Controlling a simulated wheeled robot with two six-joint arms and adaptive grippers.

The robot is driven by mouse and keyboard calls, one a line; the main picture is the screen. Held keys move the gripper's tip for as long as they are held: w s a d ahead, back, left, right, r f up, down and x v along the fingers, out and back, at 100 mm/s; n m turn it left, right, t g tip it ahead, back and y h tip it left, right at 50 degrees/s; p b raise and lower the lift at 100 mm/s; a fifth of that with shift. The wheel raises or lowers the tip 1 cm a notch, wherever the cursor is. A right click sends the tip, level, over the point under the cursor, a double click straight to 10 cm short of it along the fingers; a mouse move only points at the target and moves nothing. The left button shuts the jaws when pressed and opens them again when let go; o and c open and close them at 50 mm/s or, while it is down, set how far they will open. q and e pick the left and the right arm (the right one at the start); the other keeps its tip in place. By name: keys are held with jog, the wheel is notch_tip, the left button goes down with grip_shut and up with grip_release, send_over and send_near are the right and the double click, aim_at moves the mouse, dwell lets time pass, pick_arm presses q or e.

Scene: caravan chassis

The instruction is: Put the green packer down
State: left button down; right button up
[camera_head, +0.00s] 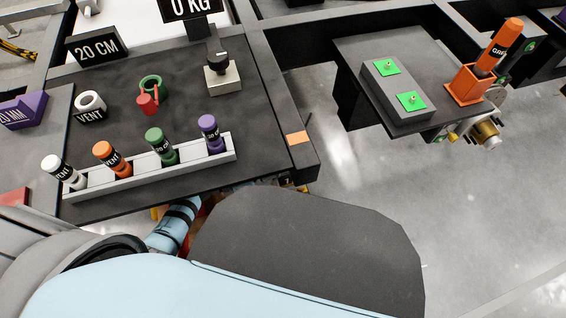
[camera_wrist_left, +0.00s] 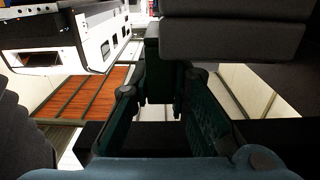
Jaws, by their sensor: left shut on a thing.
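My left gripper (camera_wrist_left: 162,85) shows in the left wrist view, with its dark fingers closed on a dark, greenish block. This looks like the green packer (camera_wrist_left: 154,62), in deep shadow, so its edges and full shape are hard to tell. In the head view neither the left gripper nor the held packer shows. My right gripper is in neither view.
A red block (camera_head: 12,196) lies at the left edge. Dark beams cross the right side.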

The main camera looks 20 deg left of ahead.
pick_arm(q)
jog(key=shift+f+b, duration=0.45)
jog(key=shift+f, duration=0.15)
jog(key=c, duration=1.7)
grip_release()
jog(key=shift+o, duration=0.8)
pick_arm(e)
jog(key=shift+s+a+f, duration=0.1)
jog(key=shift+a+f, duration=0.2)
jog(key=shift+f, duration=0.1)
pick_arm(q)
jog(key=shift+r, duration=0.1)
jog(key=shift+s+a+r+p, duration=0.3)
jog(key=shift+a+r+p, duration=0.15)
jog(key=shift+r+p, duration=0.2)
jog(key=v, duration=1.1)
jog(key=shift+p, duration=0.45)
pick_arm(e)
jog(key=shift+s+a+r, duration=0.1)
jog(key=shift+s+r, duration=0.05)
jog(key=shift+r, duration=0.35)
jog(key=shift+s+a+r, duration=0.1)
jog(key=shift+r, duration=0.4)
pick_arm(q)
jog(key=shift+f, duration=0.15)
